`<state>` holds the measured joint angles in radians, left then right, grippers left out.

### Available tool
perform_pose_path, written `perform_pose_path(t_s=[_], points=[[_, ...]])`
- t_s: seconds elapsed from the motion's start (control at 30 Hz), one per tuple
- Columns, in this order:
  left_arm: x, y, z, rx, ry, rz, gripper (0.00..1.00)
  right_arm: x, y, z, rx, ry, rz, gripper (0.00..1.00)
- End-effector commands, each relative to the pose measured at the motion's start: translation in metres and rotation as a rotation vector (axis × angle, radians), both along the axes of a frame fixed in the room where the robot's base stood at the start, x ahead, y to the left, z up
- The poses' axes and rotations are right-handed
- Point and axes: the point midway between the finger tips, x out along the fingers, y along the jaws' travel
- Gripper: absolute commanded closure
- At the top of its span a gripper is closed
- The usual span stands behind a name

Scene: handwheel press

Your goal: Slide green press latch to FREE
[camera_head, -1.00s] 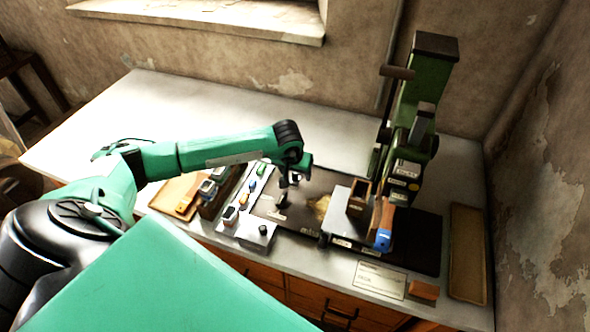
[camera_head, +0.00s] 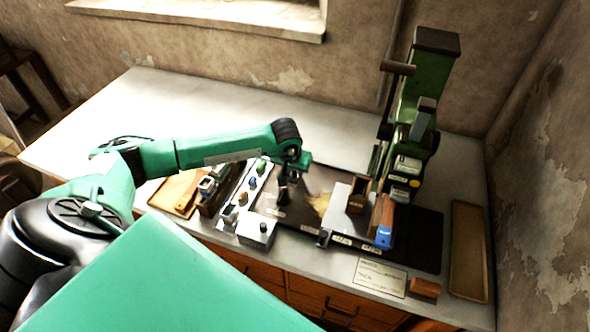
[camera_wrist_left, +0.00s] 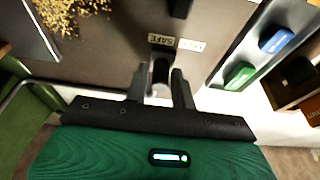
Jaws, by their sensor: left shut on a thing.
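The green press (camera_head: 416,110) stands at the right of the bench on a dark base plate. My left gripper (camera_head: 284,192) is low over the left part of this plate, left of the press column. In the left wrist view my left gripper (camera_wrist_left: 159,84) is shut on a small dark upright knob (camera_wrist_left: 161,70), which I take to be the latch. The plate beside the knob has a label reading SAFE (camera_wrist_left: 161,40) and a paler label (camera_wrist_left: 191,45) too small to read. The fingers hide part of the knob. My right gripper is not in view.
A panel with coloured knobs (camera_wrist_left: 238,75) lies close beside the gripper. A grey box (camera_head: 256,231) is in front. A wooden block (camera_head: 358,195) and a blue-ended brown piece (camera_head: 384,234) are near the press. A shallow tray (camera_head: 468,250) lies at the right. The back left bench is clear.

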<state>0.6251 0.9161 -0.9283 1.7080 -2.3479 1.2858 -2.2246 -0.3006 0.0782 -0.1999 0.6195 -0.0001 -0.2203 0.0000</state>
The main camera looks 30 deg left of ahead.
Motion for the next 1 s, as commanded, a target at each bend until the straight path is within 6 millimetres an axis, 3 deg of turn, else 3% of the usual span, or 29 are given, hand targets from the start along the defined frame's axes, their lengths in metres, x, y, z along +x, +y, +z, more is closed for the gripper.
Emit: perform_pose_path(t_s=[0.6, 0.97, 1.0], points=[[-0.006, 0.024, -0.001, 0.001, 0.001, 0.002, 0.88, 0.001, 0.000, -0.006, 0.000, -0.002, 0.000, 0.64], [-0.007, 0.025, 0.000, 0.001, 0.001, 0.000, 0.88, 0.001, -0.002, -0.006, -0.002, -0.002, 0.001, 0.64], [-0.007, 0.025, 0.000, 0.001, 0.001, 0.000, 0.69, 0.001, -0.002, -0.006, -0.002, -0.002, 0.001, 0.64]])
